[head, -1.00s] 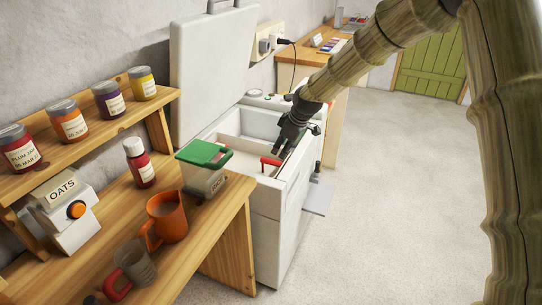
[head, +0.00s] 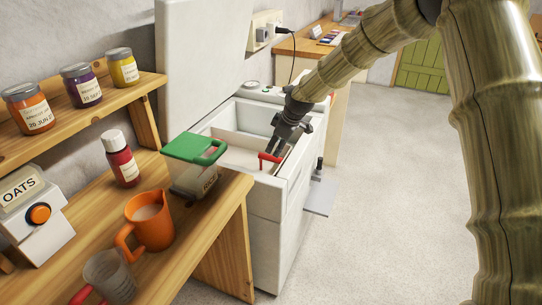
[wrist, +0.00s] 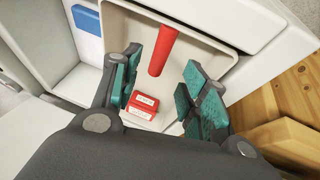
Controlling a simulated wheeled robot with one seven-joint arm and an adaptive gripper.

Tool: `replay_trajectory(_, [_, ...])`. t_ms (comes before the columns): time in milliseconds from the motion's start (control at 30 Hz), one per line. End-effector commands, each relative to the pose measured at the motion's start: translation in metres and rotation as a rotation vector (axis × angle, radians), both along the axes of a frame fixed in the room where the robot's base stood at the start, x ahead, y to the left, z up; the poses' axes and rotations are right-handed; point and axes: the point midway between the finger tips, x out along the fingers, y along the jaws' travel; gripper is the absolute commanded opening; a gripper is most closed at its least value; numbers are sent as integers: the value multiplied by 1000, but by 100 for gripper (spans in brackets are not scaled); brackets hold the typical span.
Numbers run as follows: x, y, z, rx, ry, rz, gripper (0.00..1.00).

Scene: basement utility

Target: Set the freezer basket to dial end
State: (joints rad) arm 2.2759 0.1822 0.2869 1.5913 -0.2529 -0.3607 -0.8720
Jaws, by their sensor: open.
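The white freezer basket (head: 239,157) hangs inside the open chest freezer (head: 266,205). Its red handle (head: 269,158) stands up at the basket's near side. In the wrist view the red handle (wrist: 163,50) lies between the spread fingers, apart from both. My gripper (head: 278,150) is open and reaches down into the freezer, close by the handle; it also shows in the wrist view (wrist: 158,92). The round dial (head: 252,85) is on the freezer's far end. Red labelled packs (wrist: 141,111) lie in the basket.
The raised freezer lid (head: 200,60) stands on the left. A wooden bench (head: 215,210) in front holds a green-lidded box (head: 195,148), an orange jug (head: 150,222) and a bottle (head: 121,158). A blue item (wrist: 87,20) lies beyond the basket. Floor at right is clear.

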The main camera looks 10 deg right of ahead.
Motion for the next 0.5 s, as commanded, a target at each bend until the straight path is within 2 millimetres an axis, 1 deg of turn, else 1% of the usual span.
replay_trajectory(33, [3,2,-7,-1,1,1,44])
replay_trajectory(200, [11,8,-30,0,1,0,44])
replay_trajectory(333, [17,13,-46,0,1,0,44])
replay_trajectory(500, [23,16,-60,-1,1,1,44])
